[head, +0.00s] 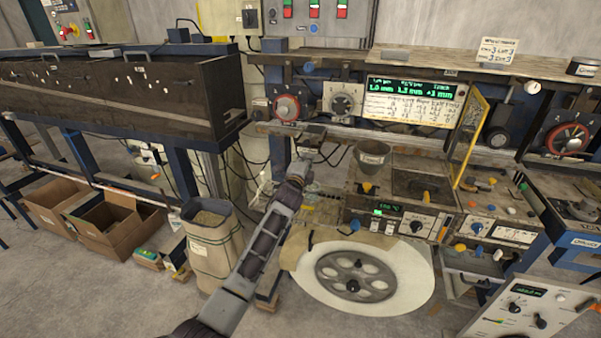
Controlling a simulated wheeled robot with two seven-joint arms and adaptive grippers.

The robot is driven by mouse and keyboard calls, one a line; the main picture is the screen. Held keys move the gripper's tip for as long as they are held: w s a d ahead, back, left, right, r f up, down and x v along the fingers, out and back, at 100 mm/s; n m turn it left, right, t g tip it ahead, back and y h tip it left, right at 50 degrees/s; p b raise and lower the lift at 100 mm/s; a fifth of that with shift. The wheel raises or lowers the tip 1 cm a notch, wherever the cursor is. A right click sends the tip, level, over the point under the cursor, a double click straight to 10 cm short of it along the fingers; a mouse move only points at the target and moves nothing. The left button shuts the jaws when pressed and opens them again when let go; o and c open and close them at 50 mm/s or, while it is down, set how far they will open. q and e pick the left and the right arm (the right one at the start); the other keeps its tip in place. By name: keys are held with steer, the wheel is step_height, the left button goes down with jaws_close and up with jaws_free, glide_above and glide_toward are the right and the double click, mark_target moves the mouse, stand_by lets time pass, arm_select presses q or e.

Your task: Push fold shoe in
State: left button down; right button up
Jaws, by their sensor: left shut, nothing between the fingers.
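My left arm reaches up from the bottom of the head view, and my left gripper (304,163) is at its far end, just below the machine's front ledge. The gripper is shut with nothing held in it. A small dark metal part (312,133) sits on the ledge right above the gripper, below the red-ringed dial and the grey dial. It may be the fold shoe, but it is too small to tell. I cannot tell whether the fingertips touch it. My right gripper is out of view.
The green-lit display panel (415,101) and a yellow-framed guard (470,140) stand to the right. A grey cup (371,157) stands on the machine bed. A large spoked reel (355,276) lies low in front. A tan sack (211,243) and cardboard boxes (117,225) stand at left.

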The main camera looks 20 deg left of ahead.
arm_select(q)
steer(key=s+b, duration=0.1)
steer(key=s, duration=0.6)
steer(key=shift+s+f, duration=0.15)
steer(key=shift+s, duration=0.25)
stand_by(0.3)
